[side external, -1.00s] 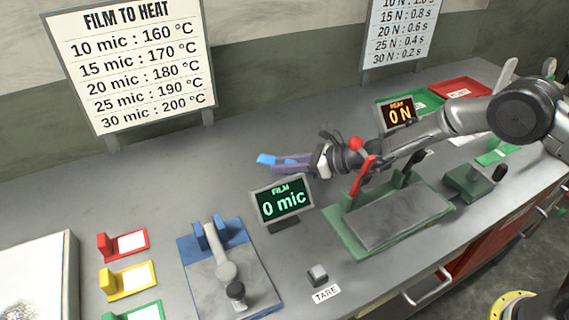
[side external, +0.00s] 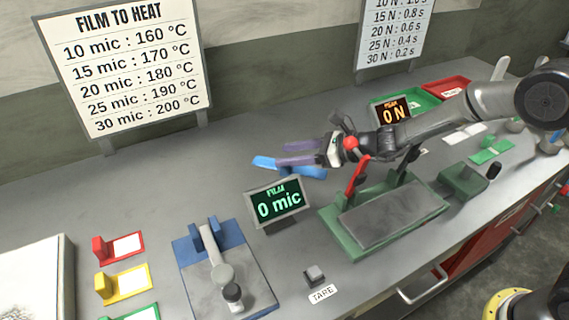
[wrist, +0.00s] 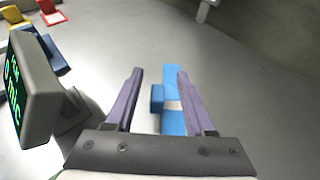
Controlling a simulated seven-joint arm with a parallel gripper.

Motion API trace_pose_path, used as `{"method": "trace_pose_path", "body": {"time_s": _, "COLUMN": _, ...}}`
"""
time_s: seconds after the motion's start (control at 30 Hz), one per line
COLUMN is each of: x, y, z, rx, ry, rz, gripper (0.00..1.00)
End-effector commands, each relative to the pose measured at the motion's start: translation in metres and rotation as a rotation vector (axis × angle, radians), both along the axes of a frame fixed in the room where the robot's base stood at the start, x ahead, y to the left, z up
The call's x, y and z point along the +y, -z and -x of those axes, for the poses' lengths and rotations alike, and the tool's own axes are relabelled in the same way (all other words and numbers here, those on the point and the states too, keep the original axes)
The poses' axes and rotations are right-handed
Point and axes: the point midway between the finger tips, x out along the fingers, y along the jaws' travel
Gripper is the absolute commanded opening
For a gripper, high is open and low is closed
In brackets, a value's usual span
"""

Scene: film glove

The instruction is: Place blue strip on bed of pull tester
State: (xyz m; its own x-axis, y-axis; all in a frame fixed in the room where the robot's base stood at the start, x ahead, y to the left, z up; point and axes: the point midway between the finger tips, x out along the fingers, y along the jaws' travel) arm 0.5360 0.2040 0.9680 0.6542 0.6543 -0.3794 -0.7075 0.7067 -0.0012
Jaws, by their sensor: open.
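The blue strip (side external: 270,163) has a pale middle band and a small raised blue block. It lies just behind the film display. The pull tester (side external: 345,240) has a green base, a red lever and a bare grey bed (side external: 395,218). My arm passes above and behind it.
The film display (side external: 278,204) reading 0 mic stands close beside my gripper. A blue-based device (side external: 222,270) and red, yellow and green holders (side external: 120,247) are at left. A green strip (side external: 490,151) and green and red trays (side external: 447,88) are at right. The bench behind is clear.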

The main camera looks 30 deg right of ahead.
Motion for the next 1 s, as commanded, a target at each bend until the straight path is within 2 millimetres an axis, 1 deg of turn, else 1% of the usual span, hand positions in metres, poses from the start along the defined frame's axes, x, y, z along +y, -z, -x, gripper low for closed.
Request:
{"method": "trace_pose_path", "body": {"time_s": 0.03, "x": 0.0, "y": -0.009, "z": 0.0, "rx": 0.0, "ry": 0.0, "rz": 0.001, "gripper": 0.54}}
{"method": "trace_pose_path", "body": {"time_s": 0.1, "x": 0.0, "y": -0.02, "z": 0.0, "rx": 0.0, "ry": 0.001, "rz": 0.001, "gripper": 0.54}}
{"method": "trace_pose_path", "body": {"time_s": 0.23, "x": 0.0, "y": -0.034, "z": 0.001, "rx": 0.003, "ry": -0.001, "rz": 0.001, "gripper": 0.54}}
{"method": "trace_pose_path", "body": {"time_s": 0.3, "x": 0.0, "y": -0.038, "z": 0.0, "rx": 0.003, "ry": 0.0, "rz": 0.001, "gripper": 0.6}}
{"method": "trace_pose_path", "body": {"time_s": 0.77, "x": 0.0, "y": -0.041, "z": 0.0, "rx": 0.004, "ry": 0.001, "rz": 0.002, "gripper": 0.6}}
{"method": "trace_pose_path", "body": {"time_s": 0.87, "x": 0.0, "y": -0.045, "z": 0.0, "rx": 0.002, "ry": 0.0, "rz": 0.001, "gripper": 0.6}}
{"method": "trace_pose_path", "body": {"time_s": 0.97, "x": 0.0, "y": -0.063, "z": 0.0, "rx": -0.001, "ry": -0.001, "rz": 0.0, "gripper": 0.6}}
{"method": "trace_pose_path", "body": {"time_s": 1.0, "x": 0.0, "y": -0.076, "z": 0.0, "rx": -0.004, "ry": 0.0, "rz": 0.001, "gripper": 0.6}}
